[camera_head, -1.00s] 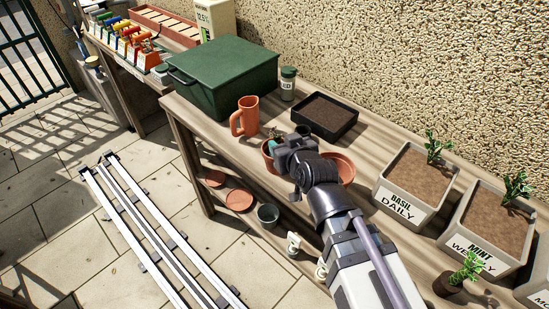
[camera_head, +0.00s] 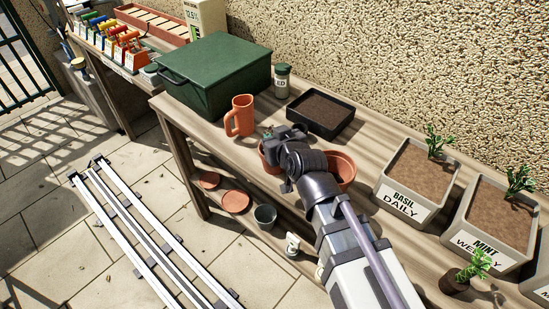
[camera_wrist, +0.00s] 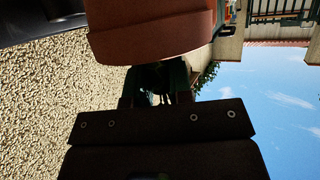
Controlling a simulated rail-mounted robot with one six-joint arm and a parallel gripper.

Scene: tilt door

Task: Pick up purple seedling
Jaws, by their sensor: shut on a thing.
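My gripper (camera_head: 268,137) is over the bench, at the left terracotta pot (camera_head: 266,158). A small bit of dark green, likely the seedling (camera_head: 267,131), shows at its fingertips; no purple is visible. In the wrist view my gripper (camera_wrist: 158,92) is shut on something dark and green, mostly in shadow. A terracotta pot (camera_wrist: 150,32) fills the top of the wrist view, just beyond the fingers. My gripper hides most of the seedling and part of the pot, so I cannot tell whether they touch.
A second terracotta pot (camera_head: 343,166) stands right of my wrist. A terracotta mug (camera_head: 240,116), green box (camera_head: 215,75), shaker (camera_head: 282,82) and black soil tray (camera_head: 320,113) stand behind.

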